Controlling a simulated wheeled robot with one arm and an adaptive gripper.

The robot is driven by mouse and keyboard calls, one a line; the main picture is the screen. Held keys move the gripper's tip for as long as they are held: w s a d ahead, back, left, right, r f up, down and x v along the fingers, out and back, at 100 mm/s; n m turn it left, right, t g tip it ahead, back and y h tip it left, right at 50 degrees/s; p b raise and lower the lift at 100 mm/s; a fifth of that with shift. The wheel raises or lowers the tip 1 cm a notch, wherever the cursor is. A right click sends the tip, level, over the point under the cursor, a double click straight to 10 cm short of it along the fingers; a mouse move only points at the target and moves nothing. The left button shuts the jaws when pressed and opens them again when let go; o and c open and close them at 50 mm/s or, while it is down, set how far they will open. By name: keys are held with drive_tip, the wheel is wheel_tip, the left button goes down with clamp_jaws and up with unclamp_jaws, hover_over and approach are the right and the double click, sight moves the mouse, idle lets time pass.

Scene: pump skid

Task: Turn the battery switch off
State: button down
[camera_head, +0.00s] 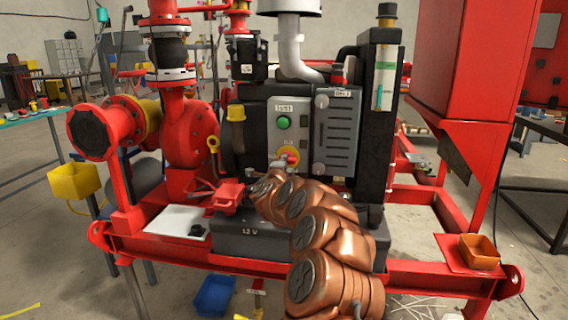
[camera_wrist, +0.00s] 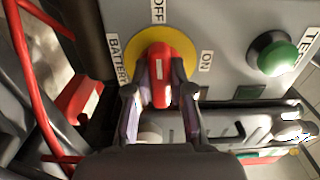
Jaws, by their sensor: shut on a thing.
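The battery switch has a red handle (camera_wrist: 160,84) on a round yellow plate (camera_wrist: 138,51). Labels reading BATTERY, OFF and ON sit around the plate in the wrist view. In the head view the red and yellow switch (camera_head: 290,153) is on the grey panel, below the green button (camera_head: 283,122). My gripper (camera_wrist: 160,92) is shut on the red handle, with one finger on each side of it. The handle lies lengthwise between the fingers, towards the wrist. In the head view my arm reaches up from below and hides part of the area under the switch.
The green TEST button (camera_wrist: 273,53) is close to the right of the switch. A red cable (camera_wrist: 40,90) runs down the left of the wrist view. The 12 V battery box (camera_head: 250,236) and a red clamp (camera_head: 228,195) lie below the panel.

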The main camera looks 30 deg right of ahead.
drive_tip(key=c, duration=1)
unclamp_jaws()
drive_tip(key=shift+v, duration=6)
